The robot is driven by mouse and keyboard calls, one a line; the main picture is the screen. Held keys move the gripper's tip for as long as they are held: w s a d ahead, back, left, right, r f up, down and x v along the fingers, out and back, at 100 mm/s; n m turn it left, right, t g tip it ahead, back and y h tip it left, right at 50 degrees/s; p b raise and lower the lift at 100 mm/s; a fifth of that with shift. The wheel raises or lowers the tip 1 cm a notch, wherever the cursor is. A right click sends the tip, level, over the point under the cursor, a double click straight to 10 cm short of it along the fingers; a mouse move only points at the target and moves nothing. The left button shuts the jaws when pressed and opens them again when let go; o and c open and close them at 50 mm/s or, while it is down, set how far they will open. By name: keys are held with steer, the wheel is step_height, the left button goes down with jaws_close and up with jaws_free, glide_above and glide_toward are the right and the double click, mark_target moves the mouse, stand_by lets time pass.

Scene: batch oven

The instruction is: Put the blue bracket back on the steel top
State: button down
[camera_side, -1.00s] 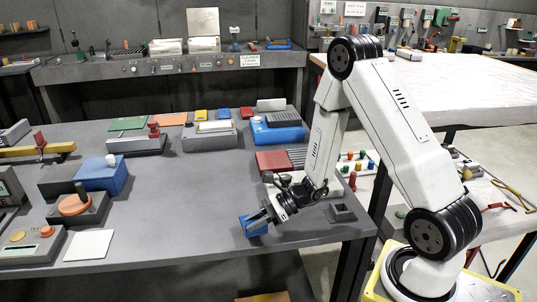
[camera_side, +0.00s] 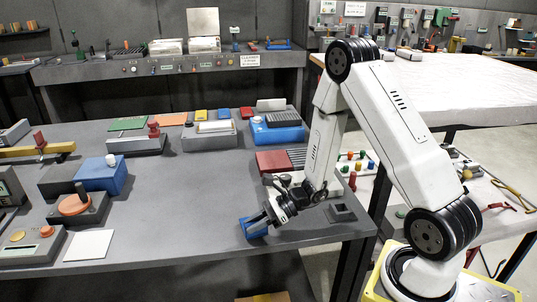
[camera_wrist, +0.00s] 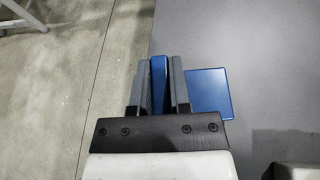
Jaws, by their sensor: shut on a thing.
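The blue bracket (camera_side: 250,229) is at the front edge of the grey steel top (camera_side: 190,215), near its right end. My gripper (camera_side: 263,217) reaches down to it from the right. In the wrist view the gripper (camera_wrist: 160,85) is shut on the upright blue plate of the bracket (camera_wrist: 158,80), one grey finger on each side. The bracket's flat blue part (camera_wrist: 208,93) shows to the right of the fingers. The bracket is at or just over the top's edge; I cannot tell whether it touches the surface.
A small dark block (camera_side: 341,213) lies to the right of my gripper. A red box (camera_side: 273,161) and a blue box (camera_side: 277,133) stand further back. A white square (camera_side: 88,245) lies at the left. The middle of the top is clear.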

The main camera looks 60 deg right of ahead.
steer(key=shift+f, duration=0.45)
stand_by(0.4)
steer(key=shift+c, duration=2.4)
jaws_free()
steer(key=shift+v, duration=3.9)
